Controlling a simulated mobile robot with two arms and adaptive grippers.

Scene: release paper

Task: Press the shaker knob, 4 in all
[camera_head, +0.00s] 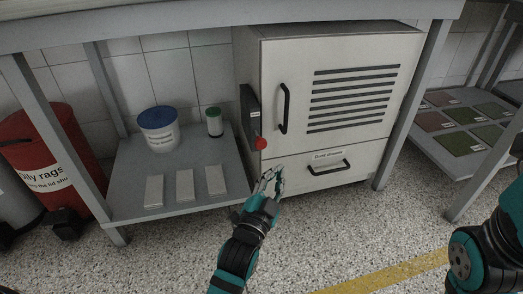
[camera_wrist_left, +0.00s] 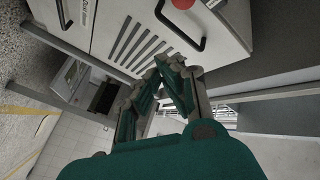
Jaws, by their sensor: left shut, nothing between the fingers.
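The grey cabinet (camera_head: 332,85) has a louvred door with a black handle. My left gripper (camera_head: 271,178) is just below the knob in the head view, in front of the cabinet's lower left, apart from the knob. Its fingers (camera_wrist_left: 171,62) are shut with nothing between them. My right gripper is not visible; only part of the right arm shows at the lower right.
A labelled drawer (camera_head: 314,167) with a black handle is low on the cabinet. A shelf (camera_head: 130,180) to the left holds a blue-lidded tub (camera_head: 159,137), a green-capped bottle (camera_head: 214,127) and 3 pale blocks. A red bin (camera_head: 45,165) stands at far left.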

